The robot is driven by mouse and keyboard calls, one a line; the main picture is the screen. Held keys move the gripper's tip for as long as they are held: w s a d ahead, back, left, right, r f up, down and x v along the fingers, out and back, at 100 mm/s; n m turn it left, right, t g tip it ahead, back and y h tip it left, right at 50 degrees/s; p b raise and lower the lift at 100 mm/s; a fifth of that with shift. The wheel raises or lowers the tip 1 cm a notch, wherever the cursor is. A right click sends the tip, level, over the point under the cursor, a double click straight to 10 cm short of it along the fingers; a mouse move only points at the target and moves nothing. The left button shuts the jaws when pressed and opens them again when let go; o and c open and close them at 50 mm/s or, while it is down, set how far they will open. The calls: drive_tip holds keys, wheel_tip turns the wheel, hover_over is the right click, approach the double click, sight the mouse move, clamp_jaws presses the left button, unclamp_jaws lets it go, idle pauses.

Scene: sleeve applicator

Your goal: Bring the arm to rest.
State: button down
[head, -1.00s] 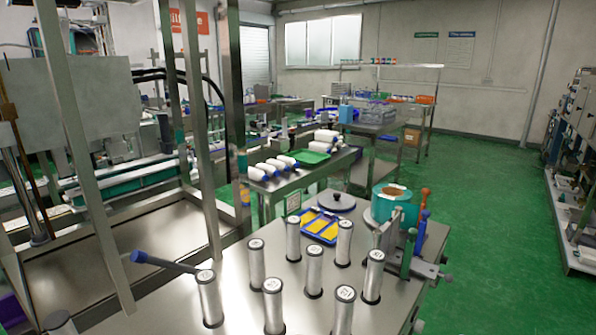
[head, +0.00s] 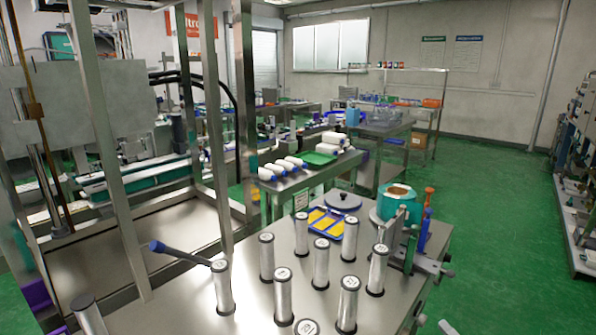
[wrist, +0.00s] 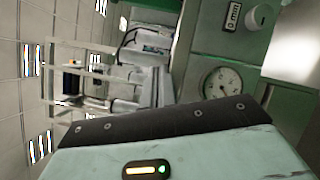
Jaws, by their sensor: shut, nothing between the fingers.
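My gripper's fingers show in neither view, and no part of my arm stands out in the head view. In the wrist view, a pale green housing (wrist: 190,155) with a dark bolted edge strip and a small lit indicator fills the bottom; I cannot tell whether it is part of my arm. The wrist picture is turned on its side. Beyond the housing it shows a round gauge (wrist: 222,84) on a green panel and a pale metal frame.
A steel table (head: 180,313) holds several upright silver cylinders (head: 321,265), a blue tray (head: 327,224) with yellow pieces and a teal round fixture (head: 394,204). Steel posts (head: 110,150) stand at left. Green floor (head: 490,220) is open at right, before shelving (head: 578,170).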

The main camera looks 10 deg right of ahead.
drive_tip(key=s+a+r+n+g+y, duration=0.3)
drive_tip(key=a+r+n+g+y, duration=0.3)
drive_tip(key=a+n+g, duration=0.6)
drive_tip(key=s+a+r+n+g+y, duration=0.3)
drive_tip(key=a+r+n+g+y, duration=0.45)
drive_tip(key=n, duration=0.85)
drive_tip(key=s+a+r+n+h, duration=0.5)
drive_tip(key=n+h, duration=0.3)
drive_tip(key=n, duration=0.5)
drive_tip(key=s+a+r+n+h, duration=0.4)
drive_tip(key=s+n+h, duration=0.3)
drive_tip(key=n, duration=0.7)
drive_tip(key=shift+a+r+h, duration=0.35)
drive_tip(key=shift+a+h, duration=0.15)
drive_tip(key=shift+h, duration=0.45)
